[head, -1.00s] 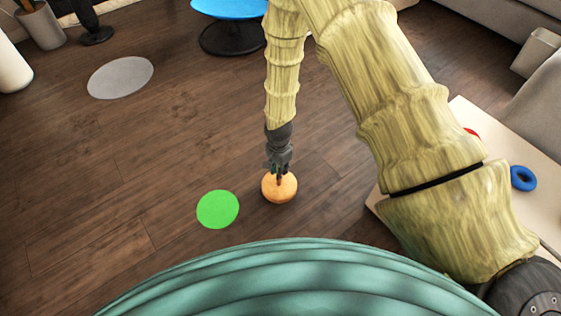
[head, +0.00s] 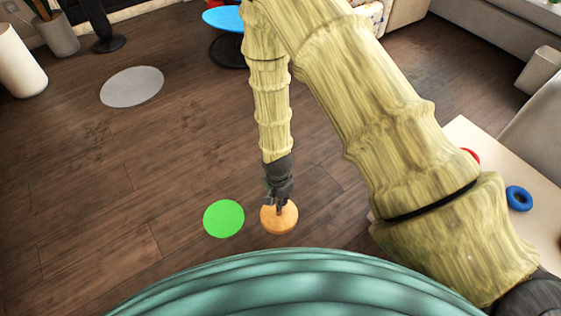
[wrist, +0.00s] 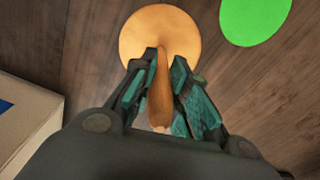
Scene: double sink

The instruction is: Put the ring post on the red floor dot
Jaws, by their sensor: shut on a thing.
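The ring post has a round, light wooden base (head: 283,222) and a brown upright peg (wrist: 160,100). My gripper (head: 278,205) points down over it, and the wrist view shows my gripper (wrist: 166,62) shut with its fingers on either side of the peg. The base is just right of the green floor dot, apart from it in the picture. I cannot tell whether the base touches the floor. I see no red dot on the floor in these views.
A green dot (head: 224,218) and a grey disc (head: 132,87) lie on the dark wooden floor. A low table (head: 480,143) at right bears a blue ring (head: 518,198) and a red thing (head: 471,156) partly behind my arm. A blue-topped stool (head: 222,18) stands at the back.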

